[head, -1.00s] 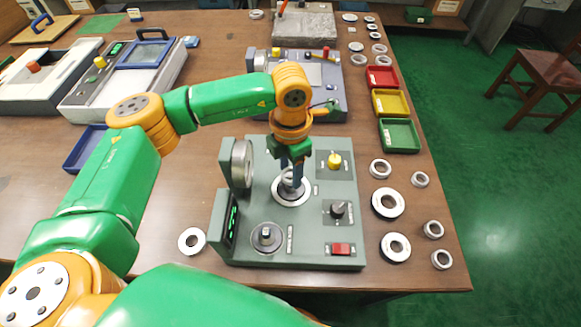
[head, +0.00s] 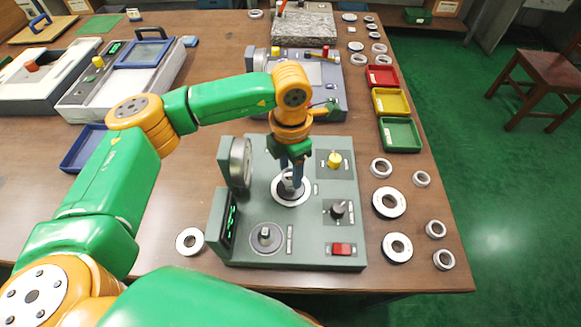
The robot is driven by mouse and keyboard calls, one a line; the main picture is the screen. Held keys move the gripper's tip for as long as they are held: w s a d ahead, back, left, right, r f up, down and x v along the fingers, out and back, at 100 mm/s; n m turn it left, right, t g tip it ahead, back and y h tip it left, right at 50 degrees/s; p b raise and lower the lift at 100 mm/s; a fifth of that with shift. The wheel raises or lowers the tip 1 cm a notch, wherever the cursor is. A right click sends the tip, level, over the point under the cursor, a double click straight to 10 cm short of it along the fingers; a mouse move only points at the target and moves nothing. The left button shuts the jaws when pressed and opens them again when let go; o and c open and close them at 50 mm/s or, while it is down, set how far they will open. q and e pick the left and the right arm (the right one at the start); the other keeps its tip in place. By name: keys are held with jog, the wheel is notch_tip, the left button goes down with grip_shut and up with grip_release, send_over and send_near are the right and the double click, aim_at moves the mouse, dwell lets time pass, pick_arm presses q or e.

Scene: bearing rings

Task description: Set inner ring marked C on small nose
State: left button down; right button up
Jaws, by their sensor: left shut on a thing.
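A grey-green device (head: 290,240) stands at the front of the table. It has two round seats with upright noses. The small nose (head: 265,234) at the front left is bare. My left gripper (head: 291,178) points down at the other, larger round seat (head: 291,198) in the middle of the device. It is shut on a small metal ring (head: 290,187), at or just above the nose there. The gripper partly hides the ring, and I cannot read a mark on it. My right gripper is not in view.
Several loose rings lie along the right edge, including a large one (head: 389,202). Another ring (head: 190,241) lies left of the device. Green (head: 400,135), yellow (head: 391,102) and red (head: 382,77) trays stand at the right. A dial gauge (head: 240,163) rises beside the gripper.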

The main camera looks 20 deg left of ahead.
aim_at(290, 179)
pick_arm(q)
jog(key=shift+f+b, duration=1.9)
jog(key=shift+f, duration=0.2)
jog(key=shift+c, duration=1.2)
grip_release()
jog(key=shift+r, duration=0.1)
notch_tip(290, 179, up, 7)
jog(key=shift+r+b, duration=0.1)
jog(key=shift+b, duration=0.45)
